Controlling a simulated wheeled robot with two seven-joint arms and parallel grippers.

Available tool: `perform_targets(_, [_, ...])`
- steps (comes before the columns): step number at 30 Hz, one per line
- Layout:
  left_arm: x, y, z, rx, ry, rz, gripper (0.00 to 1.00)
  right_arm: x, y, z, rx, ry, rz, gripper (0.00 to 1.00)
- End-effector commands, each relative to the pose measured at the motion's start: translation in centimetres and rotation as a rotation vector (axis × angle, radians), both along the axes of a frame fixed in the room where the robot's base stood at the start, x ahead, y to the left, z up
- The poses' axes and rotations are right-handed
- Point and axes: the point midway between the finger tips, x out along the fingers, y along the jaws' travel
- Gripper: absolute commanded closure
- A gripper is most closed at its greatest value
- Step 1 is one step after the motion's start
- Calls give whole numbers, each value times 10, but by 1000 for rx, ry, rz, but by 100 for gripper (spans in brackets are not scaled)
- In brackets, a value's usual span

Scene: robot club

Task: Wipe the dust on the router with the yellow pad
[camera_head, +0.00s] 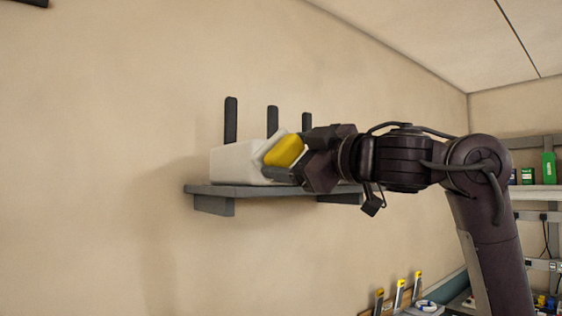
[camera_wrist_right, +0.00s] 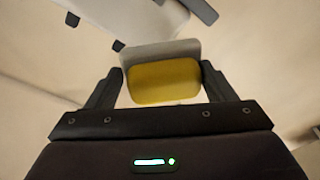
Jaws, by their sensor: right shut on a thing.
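The router (camera_head: 232,162) is a white box with several dark upright antennas (camera_head: 231,120), on a grey wall shelf (camera_head: 215,190) in the head view. My right gripper (camera_head: 295,158) is at the router's right part, in front of it. It is shut on the yellow pad (camera_head: 284,151), which has a pale backing. In the right wrist view the yellow pad (camera_wrist_right: 163,82) sits between the two fingers of the right gripper (camera_wrist_right: 161,88). I cannot tell whether the pad touches the router. Dust is not discernible. My left gripper is not in view.
A bare beige wall (camera_head: 110,130) surrounds the shelf. At the right, a shelf unit (camera_head: 535,193) holds a green bottle (camera_head: 548,166). Several yellow-topped tools (camera_head: 399,292) stand low at the bottom. The space left of the wall shelf is free.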

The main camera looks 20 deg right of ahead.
Motion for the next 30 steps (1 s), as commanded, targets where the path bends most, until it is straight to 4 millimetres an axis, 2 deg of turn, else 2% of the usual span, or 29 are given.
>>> perform_targets(13, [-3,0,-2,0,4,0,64,-5,-2,0,2,-1,0,52])
perform_targets(22, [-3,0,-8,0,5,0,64,-28,-11,0,1,-2,-2,52])
perform_targets(30, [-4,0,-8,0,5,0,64,-31,-11,0,1,0,0,52])
